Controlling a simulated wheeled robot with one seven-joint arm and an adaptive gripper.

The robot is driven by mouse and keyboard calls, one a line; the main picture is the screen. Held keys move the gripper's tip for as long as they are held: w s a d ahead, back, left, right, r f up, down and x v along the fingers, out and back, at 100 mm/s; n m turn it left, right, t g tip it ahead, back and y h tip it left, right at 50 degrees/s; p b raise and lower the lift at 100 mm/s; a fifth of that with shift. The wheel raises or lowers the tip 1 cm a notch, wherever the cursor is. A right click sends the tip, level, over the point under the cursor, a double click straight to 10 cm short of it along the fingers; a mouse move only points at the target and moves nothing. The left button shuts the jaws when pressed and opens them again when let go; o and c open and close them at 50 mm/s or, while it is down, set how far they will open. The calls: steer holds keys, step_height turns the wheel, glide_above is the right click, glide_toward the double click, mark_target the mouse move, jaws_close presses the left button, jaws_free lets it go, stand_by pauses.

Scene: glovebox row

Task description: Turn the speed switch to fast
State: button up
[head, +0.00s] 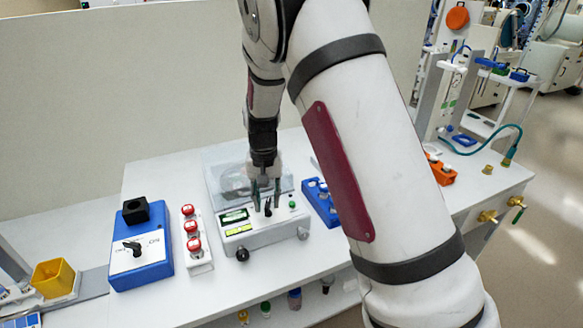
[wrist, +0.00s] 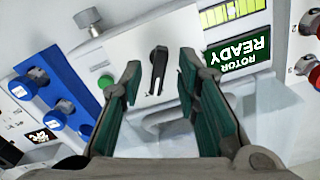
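The speed switch is a black pointer knob (wrist: 158,71) on a pale plate of a white bench device (head: 258,236). In the wrist view its narrow pointer runs nearly up and down the picture, leaning slightly. Its speed markings cannot be read. My gripper (wrist: 159,67) is open, with a green-padded finger on each side of the knob and a gap visible on both sides. In the head view my gripper (head: 267,203) points down over the device's front panel, and its fingers partly hide the knob.
Beside the switch are a green button (wrist: 105,81) and a "ROTOR READY" display (wrist: 238,52). A blue box with a black knob (head: 140,262) and a red-button strip (head: 193,240) stand left. A blue rack (head: 319,203) stands close right. The front bench top is clear.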

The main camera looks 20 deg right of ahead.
mark_target(267, 202)
steer(key=n, duration=0.3)
steer(key=shift+n, duration=0.3)
steer(key=shift+r+n, duration=0.15)
steer(key=shift+n, duration=0.35)
step_height(267, 202, up, 14)
steer(key=b, duration=0.2)
steer(key=s+r+t, duration=0.1)
steer(key=s+r, duration=0.4)
steer(key=s, duration=0.4)
steer(key=s+r+t, duration=0.2)
steer(key=s+r, duration=0.2)
steer(key=s, duration=0.5)
steer(key=shift+s+d+r+y+p, duration=0.25)
steer(key=shift+s+r+y+p, duration=0.05)
steer(key=shift+s+r, duration=0.05)
steer(key=s+f+t, duration=0.1)
steer(key=s+t, duration=0.1)
steer(key=s, duration=0.7)
steer(key=shift+s+f, duration=0.35)
steer(key=shift+s, duration=0.05)
